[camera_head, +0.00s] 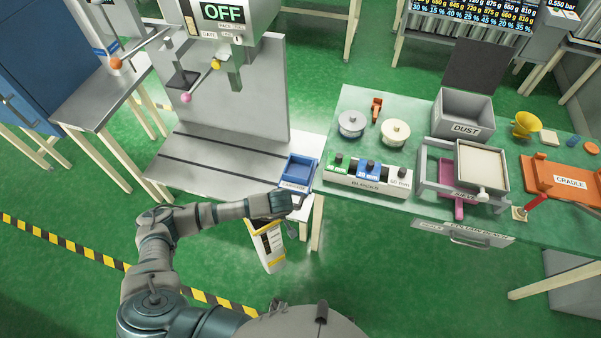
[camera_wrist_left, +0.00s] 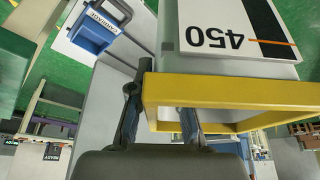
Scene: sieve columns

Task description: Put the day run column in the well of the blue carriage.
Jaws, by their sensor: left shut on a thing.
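A white column (camera_head: 268,246) with a black stripe and yellow trim hangs beside the front of the steel bench. My left gripper (camera_head: 291,222) is at its upper end. In the left wrist view the column (camera_wrist_left: 232,35) shows "450" upside down and has a yellow frame (camera_wrist_left: 225,93). My left gripper (camera_wrist_left: 160,112) is shut on this frame, one finger each side of its near edge. The blue carriage (camera_head: 298,172) sits on the bench's right end, just above the gripper in the head view; it also shows in the left wrist view (camera_wrist_left: 92,38). My right gripper is out of view.
A green table (camera_head: 350,100) to the right carries a block rack (camera_head: 366,184), a sieve (camera_head: 465,170), a dust bin (camera_head: 463,112) and an orange cradle (camera_head: 568,178). Green floor lies in front.

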